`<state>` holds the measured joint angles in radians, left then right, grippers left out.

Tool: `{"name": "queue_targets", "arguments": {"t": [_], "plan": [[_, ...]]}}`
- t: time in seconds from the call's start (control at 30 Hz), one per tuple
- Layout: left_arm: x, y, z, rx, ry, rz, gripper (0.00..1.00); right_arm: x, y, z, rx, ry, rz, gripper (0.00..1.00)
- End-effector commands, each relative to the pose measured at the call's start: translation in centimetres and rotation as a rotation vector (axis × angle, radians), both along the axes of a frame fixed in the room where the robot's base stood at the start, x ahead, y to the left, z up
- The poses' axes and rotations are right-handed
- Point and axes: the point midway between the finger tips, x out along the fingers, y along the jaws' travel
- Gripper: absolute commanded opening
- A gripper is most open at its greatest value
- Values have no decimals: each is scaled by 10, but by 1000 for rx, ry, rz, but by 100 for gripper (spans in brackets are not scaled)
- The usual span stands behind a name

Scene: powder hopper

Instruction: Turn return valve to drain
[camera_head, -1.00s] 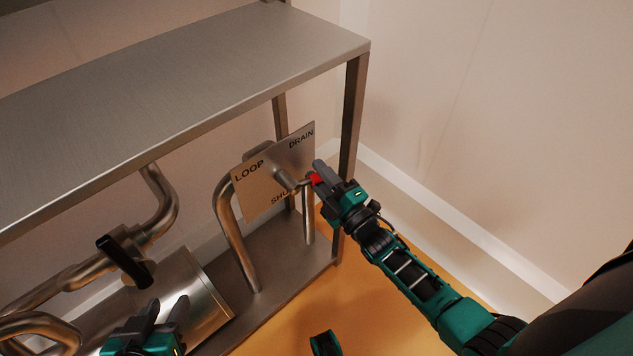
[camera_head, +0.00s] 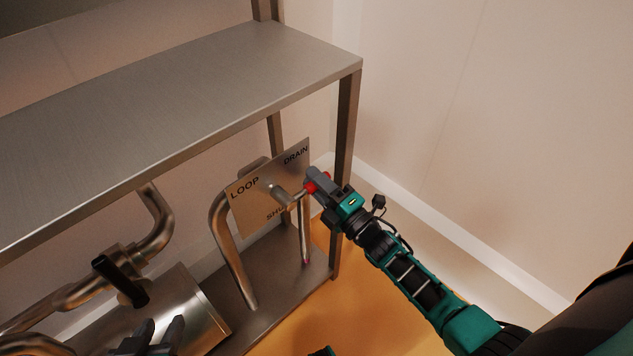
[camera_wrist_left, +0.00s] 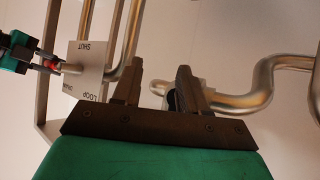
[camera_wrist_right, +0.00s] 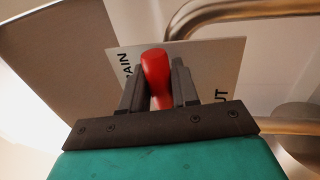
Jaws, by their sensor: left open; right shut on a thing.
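The return valve's label plate (camera_head: 262,196) stands under the steel shelf in the head view, marked LOOP, DRAIN and a partly hidden SHUT. The valve's lever (camera_head: 297,195) reaches from its hub to a red handle (camera_head: 310,188), pointing right and a little up, toward the DRAIN side. My right gripper (camera_head: 314,182) is shut on the red handle, which also shows between its fingers in the right wrist view (camera_wrist_right: 156,78). My left gripper (camera_head: 158,336) is open and empty at the bottom of the head view, below a black-handled pipe valve (camera_head: 120,279). The plate also shows in the left wrist view (camera_wrist_left: 88,72).
The steel shelf (camera_head: 180,100) overhangs the plate, with a leg (camera_head: 345,170) just right of my right gripper. Bent pipes (camera_head: 222,240) and a metal cylinder (camera_head: 190,305) stand at the lower left. The orange floor (camera_head: 300,310) is open at the lower middle.

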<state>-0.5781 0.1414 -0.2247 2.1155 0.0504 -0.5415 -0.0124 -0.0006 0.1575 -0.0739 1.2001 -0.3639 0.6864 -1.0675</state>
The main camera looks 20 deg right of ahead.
Motion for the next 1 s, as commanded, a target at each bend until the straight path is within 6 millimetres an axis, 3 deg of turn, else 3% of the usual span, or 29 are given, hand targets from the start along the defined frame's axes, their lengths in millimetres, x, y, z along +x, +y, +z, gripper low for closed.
{"name": "queue_targets", "arguments": {"t": [0.1, 0.13, 0.33, 0.67, 1.0], "plan": [[0, 0, 1, -1, -2, 0, 43, 2, 0, 2, 1, -5, -1, 0], [0, 0, 1, -1, -3, 0, 43, 2, 0, 2, 1, -5, -1, 30], [0, 0, 3, -1, -6, -1, 43, 1, 0, 2, 1, -3, 0, 49], [0, -1, 4, -2, -5, -2, 43, -6, -2, -1, 1, 0, 0, 49], [-1, 1, 8, 2, -5, 0, 43, -67, -24, -15, -1, 2, 0, 49]]}}
